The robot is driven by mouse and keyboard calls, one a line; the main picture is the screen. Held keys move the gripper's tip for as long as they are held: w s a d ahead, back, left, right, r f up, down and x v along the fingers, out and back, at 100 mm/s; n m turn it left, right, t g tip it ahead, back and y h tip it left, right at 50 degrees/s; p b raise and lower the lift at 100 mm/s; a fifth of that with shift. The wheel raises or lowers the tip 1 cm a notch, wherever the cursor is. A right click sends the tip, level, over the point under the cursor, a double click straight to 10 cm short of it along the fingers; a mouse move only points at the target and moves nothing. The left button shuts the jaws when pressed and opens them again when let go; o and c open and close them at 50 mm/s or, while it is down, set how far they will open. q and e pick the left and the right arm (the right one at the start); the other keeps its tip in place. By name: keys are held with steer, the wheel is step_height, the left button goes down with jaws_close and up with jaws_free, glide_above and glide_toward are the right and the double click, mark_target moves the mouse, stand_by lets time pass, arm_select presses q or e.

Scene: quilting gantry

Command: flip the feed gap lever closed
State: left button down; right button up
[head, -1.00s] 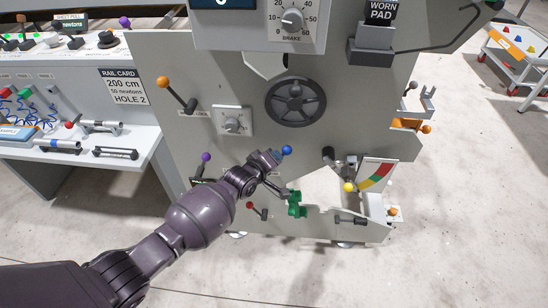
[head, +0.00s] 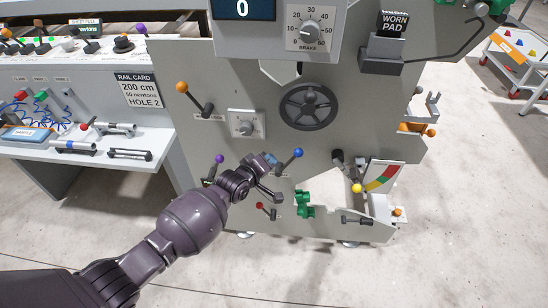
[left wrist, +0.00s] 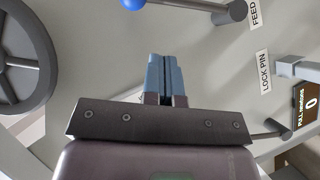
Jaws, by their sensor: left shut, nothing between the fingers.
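The lever with a blue knob (head: 298,153) stands on the lower part of the grey machine panel, its rod slanting up to the right. The knob also shows at the top of the left wrist view (left wrist: 132,4), with the rod running to a dark pivot beside a label reading "FEED"; the rest of the label is cut off. My left gripper (head: 270,160) is just left of the knob, apart from it. Its blue fingers (left wrist: 166,75) are shut and empty, with the lever off to one side. My left arm partly hides the panel. My right gripper is out of view.
A handwheel (head: 308,107) is above the gripper. Purple-knobbed (head: 219,159) and red-knobbed (head: 262,206) levers, a green part (head: 304,203) and a yellow knob (head: 357,188) surround it. A "LOCK PIN" label (left wrist: 264,72) is near the fingers. Open floor lies in front.

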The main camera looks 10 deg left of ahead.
arm_select(q)
steer(key=p+v, duration=0.1)
steer(key=v, duration=0.5)
steer(key=shift+s+a, duration=0.2)
steer(key=shift+s, duration=0.05)
stand_by(0.3)
